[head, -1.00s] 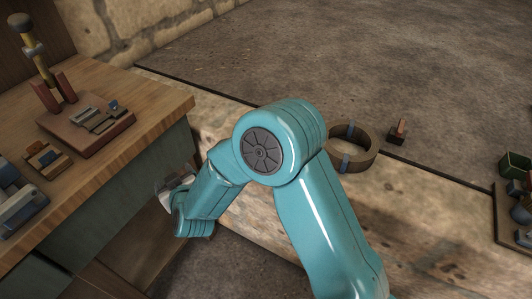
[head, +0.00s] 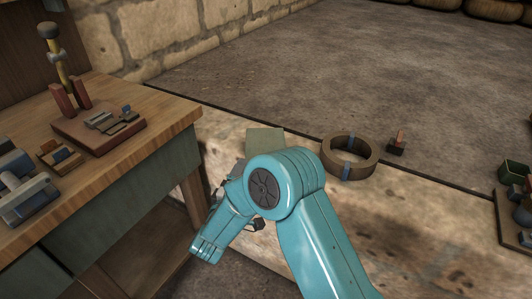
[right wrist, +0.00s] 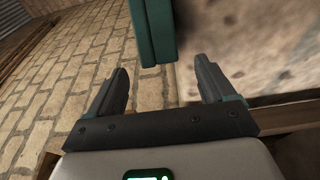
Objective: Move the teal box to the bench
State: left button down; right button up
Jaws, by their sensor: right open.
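The teal box (right wrist: 155,30) shows in the right wrist view as a dark teal upright shape at the top, just ahead of and between the fingers. In the head view a flat grey-green face (head: 265,140) shows on the stone ledge behind my right arm; it may be the box's, and the rest is hidden. My right gripper (right wrist: 160,82) is open and empty, with the box beyond its tips. In the head view its fingers are mostly hidden by my arm. The wooden bench (head: 160,112) stands at the left. My left gripper is not in view.
The bench holds a red-brown fixture board (head: 75,130), small blocks and a grey device (head: 22,190). A brown ring (head: 362,165) and a small block (head: 397,146) sit on the stone ledge (head: 400,220).

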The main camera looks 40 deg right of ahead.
aim_at(266, 149)
jog(key=b+x, duration=0.1)
jog(key=x, duration=0.5)
jog(key=shift+w+d, duration=0.15)
jog(key=shift+w, duration=0.1)
jog(key=shift+w+d, duration=0.25)
jog(key=shift+d, duration=0.05)
jog(key=shift+r, duration=0.1)
jog(key=c, duration=1.4)
jog(key=shift+r, duration=0.1)
